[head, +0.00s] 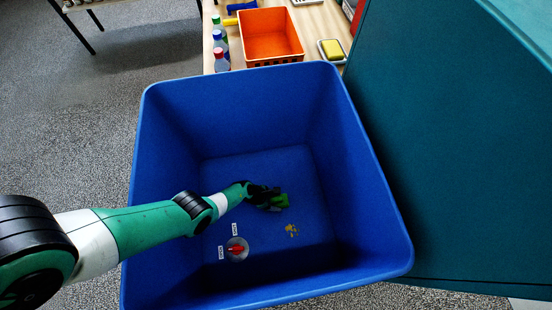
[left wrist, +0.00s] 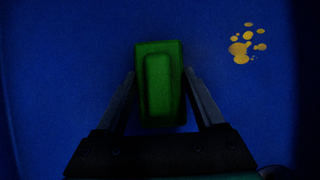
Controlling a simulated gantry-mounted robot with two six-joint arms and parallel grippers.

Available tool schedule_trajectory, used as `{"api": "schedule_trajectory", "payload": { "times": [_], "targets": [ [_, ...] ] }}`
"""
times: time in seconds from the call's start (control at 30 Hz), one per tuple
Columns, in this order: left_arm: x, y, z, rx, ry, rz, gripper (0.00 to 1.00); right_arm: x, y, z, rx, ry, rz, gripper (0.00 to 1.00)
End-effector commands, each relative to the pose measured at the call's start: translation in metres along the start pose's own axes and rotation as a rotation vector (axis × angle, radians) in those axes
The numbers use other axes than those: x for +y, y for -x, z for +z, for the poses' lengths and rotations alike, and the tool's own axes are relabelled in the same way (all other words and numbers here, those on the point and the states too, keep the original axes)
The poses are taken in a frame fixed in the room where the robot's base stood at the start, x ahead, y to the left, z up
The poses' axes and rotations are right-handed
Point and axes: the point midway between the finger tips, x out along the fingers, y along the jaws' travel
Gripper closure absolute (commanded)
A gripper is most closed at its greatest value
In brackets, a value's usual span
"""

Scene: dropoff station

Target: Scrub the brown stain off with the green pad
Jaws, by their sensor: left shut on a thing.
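The green pad (head: 281,201) is inside the blue bin, low over the bin floor. My left gripper (head: 268,198) is shut on it. In the left wrist view the green pad (left wrist: 160,84) sits between the two fingers of my left gripper (left wrist: 160,90). The stain (head: 292,230) is a cluster of yellow-brown spots on the bin floor, just below and right of the pad in the head view. The stain also shows in the left wrist view (left wrist: 243,45), up and right of the pad and apart from it. Whether the pad touches the floor I cannot tell. My right gripper is not in view.
The blue bin (head: 165,130) has high walls around my left arm. A red knob on a round plate (head: 236,249) with small labels is on its floor. Behind stand an orange crate (head: 270,35), bottles (head: 221,45) and a yellow sponge (head: 332,49). A teal panel (head: 440,150) is at right.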

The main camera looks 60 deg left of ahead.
Motion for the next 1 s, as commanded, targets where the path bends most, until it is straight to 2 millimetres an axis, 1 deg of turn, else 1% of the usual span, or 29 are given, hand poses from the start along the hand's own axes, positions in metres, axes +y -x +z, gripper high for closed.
{"api": "schedule_trajectory", "payload": {
  "times": [0.03, 0.1, 0.4, 0.77, 0.87, 1.0],
  "targets": [
    [0.001, 0.010, 0.006, -0.001, 0.000, 0.001, 1.00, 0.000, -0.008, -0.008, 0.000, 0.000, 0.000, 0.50],
    [0.001, 0.018, 0.012, -0.003, 0.000, 0.003, 1.00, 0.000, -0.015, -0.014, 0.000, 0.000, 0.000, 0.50],
    [0.003, 0.048, 0.030, -0.006, 0.000, 0.007, 1.00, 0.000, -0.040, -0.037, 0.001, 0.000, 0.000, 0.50],
    [0.004, 0.049, 0.031, -0.008, 0.001, 0.009, 1.00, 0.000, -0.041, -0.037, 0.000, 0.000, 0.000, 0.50],
    [0.004, 0.054, 0.034, -0.008, 0.001, 0.009, 1.00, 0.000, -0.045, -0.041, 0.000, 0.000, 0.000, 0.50],
    [0.004, 0.071, 0.044, -0.008, 0.000, 0.009, 1.00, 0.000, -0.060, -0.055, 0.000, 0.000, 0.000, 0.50]
  ]
}}
